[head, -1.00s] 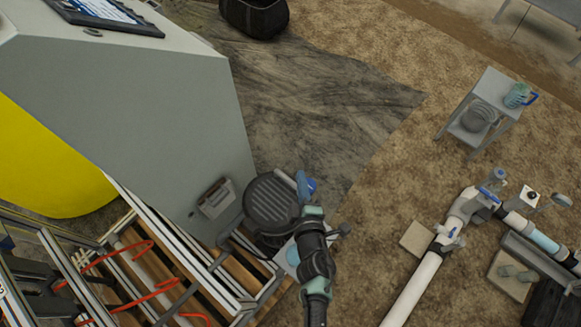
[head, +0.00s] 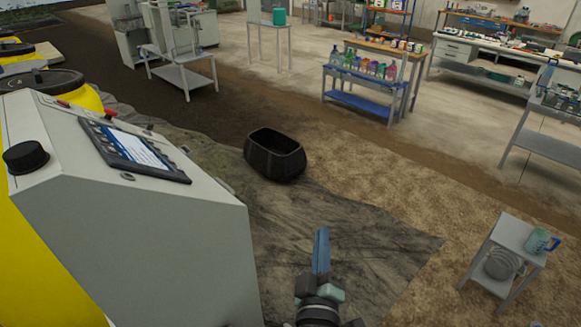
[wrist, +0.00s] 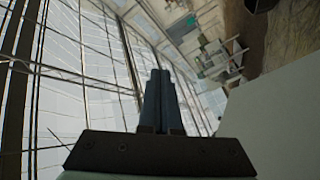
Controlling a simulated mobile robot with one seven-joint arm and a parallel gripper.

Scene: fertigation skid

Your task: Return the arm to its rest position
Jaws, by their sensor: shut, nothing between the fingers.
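My gripper (head: 321,238) shows at the bottom middle of the head view, pointing up and away from me, over the dark ground sheet. Its blue fingers are together, with nothing between them. The wrist view also shows the shut fingers (wrist: 161,90), against the greenhouse roof and wall. Most of my arm is below the lower edge of the head view.
A grey control cabinet (head: 150,255) with a tilted screen (head: 135,150) stands close on the left. A black open tub (head: 274,155) is on the ground ahead. A small grey stand (head: 508,250) with a jug (head: 537,240) is at right. Benches stand farther back.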

